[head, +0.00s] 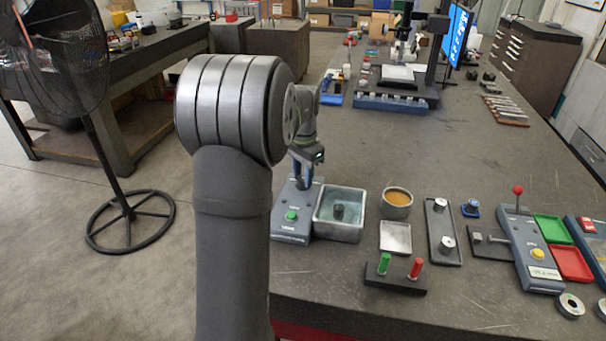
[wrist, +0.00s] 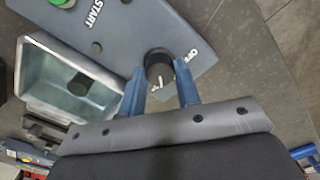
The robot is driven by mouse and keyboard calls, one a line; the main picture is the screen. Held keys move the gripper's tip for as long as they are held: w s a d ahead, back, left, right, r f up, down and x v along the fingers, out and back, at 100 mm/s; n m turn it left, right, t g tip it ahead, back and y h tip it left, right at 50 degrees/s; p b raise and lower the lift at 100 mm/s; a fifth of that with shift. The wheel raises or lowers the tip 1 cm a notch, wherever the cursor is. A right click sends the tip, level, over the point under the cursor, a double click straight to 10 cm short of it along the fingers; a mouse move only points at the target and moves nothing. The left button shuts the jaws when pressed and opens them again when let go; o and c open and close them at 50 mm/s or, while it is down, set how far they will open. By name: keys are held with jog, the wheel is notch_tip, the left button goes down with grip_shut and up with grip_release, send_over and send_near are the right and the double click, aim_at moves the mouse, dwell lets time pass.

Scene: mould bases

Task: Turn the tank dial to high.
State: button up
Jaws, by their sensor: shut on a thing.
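The tank dial (wrist: 158,60) is a black round knob on the grey-blue control box (wrist: 112,42). In the wrist view my gripper (wrist: 161,84) has its two blue fingers on either side of the dial and is shut on it. An OFF label is printed to the right of the dial. Small white marks show near the dial's lower edge, but its setting is unclear and no high label is readable. In the head view the control box (head: 283,234) stands left of the tank (head: 361,231), and my gripper (head: 303,180) hides the dial.
The box has a green button (head: 291,215) by a START label. The metal tank holds liquid and a dark cylinder (head: 339,211). A cup (head: 397,199), a square tray (head: 395,237) and a stand with green and red handles (head: 394,284) lie to the right.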

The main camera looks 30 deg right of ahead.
aim_at(303, 178)
jog(key=shift+m, duration=1.7)
jog(key=o, duration=1)
notch_tip(303, 178, up, 18)
jog(key=shift+f, duration=0.25)
jog(key=shift+f, duration=0.15)
notch_tip(303, 178, down, 17)
jog(key=shift+f, duration=0.15)
